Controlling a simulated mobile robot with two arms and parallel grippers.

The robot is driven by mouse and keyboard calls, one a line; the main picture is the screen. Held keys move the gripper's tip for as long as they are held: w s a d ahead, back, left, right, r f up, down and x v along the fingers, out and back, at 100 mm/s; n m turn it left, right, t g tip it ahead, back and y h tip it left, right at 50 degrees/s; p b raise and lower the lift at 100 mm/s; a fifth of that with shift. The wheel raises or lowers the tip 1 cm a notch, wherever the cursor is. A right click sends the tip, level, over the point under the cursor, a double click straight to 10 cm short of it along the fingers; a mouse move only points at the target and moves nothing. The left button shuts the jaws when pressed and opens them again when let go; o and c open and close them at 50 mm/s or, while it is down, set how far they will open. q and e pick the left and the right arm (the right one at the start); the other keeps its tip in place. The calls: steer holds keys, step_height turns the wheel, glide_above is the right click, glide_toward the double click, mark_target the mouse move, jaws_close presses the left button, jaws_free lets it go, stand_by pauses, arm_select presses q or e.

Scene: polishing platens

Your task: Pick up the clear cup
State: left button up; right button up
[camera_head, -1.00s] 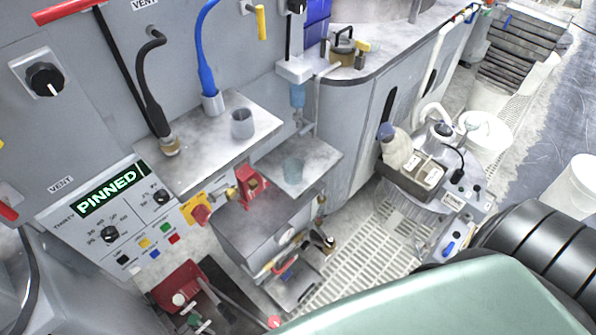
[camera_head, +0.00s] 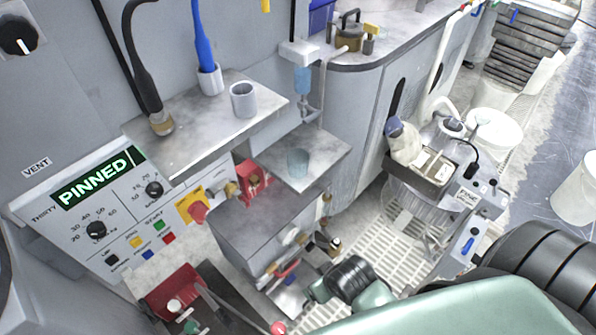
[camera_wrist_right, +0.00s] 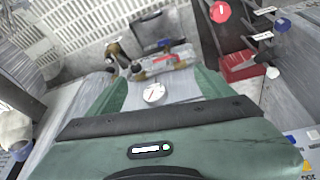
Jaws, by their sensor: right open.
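My left gripper is not in view.
An opaque grey cup (camera_head: 244,99) and another holding a blue hose (camera_head: 209,80) stand on the higher shelf. A red valve block (camera_head: 253,179) sits left of the ledge. A blue-filled dispenser (camera_head: 302,80) hangs above. A bin with bottles (camera_head: 418,165) stands right, above grated floor.

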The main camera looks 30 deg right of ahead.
steer(key=w+d+r+m+t+h+b, duration=0.1)
steer(key=w+d+r+t+b, duration=0.1)
steer(key=w+d+r+t, duration=0.3)
steer(key=m+t, duration=0.1)
steer(key=t, duration=0.7)
glide_toward(302, 165)
steer(key=shift+h, duration=0.3)
steer(key=w, duration=0.1)
steer(key=w+f, duration=0.1)
steer(key=w, duration=0.1)
steer(key=w+d, duration=0.1)
steer(key=w, duration=0.1)
steer(key=shift+f, duration=0.35)
steer(key=shift+w+a+r+t+y, duration=0.15)
steer(key=shift+w+a+t+y, duration=0.15)
steer(key=shift+t+y, duration=0.15)
steer(key=shift+w+r, duration=0.1)
steer(key=shift+w, duration=0.2)
steer(key=w, duration=0.7)
steer(key=shift+d, duration=0.3)
steer(key=c, duration=1.4)
steer(key=shift+s, duration=0.1)
